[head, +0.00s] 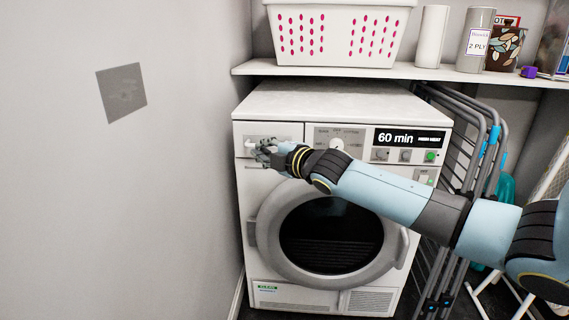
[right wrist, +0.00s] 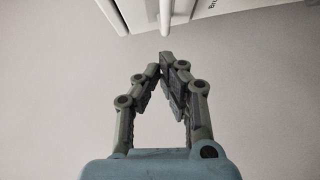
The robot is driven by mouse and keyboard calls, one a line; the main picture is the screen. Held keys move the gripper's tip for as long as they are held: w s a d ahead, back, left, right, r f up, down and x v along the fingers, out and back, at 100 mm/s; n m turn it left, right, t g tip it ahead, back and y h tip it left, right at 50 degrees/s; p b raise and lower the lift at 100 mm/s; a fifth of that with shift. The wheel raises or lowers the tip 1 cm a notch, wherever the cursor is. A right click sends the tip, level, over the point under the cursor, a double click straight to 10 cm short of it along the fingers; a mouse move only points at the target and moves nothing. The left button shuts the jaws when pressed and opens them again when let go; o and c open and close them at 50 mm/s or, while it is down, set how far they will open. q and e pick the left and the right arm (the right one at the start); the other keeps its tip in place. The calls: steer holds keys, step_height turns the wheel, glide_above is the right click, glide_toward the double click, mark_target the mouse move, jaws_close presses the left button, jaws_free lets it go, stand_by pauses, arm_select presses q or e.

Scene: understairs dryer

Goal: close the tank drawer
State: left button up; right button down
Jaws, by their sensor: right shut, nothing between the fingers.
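The tank drawer (head: 281,130) is the white panel at the top left of the dryer's front in the head view. I cannot tell how far it stands out from the dryer. My right gripper (head: 262,151) is in front of the drawer and hides its lower part. In the right wrist view, the right gripper's fingers (right wrist: 168,66) are together with nothing between them. A white edge with a pale bar, seemingly the dryer front and handle (right wrist: 166,12), is at the top, close to the fingertips. I cannot tell whether they touch. My left gripper is not in view.
The dryer (head: 335,100) has a round door (head: 262,225) below my right arm. A shelf (head: 300,71) with a white basket (head: 338,30) and jars is above. A folded drying rack (head: 465,150) stands at the right. The wall (head: 170,170) is close on the left.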

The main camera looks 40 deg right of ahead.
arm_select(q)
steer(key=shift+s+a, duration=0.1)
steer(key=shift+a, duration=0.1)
arm_select(e)
steer(key=s+r, duration=0.1)
steer(key=s, duration=0.8)
steer(key=shift+s+a, duration=0.25)
steer(key=shift+s, duration=0.15)
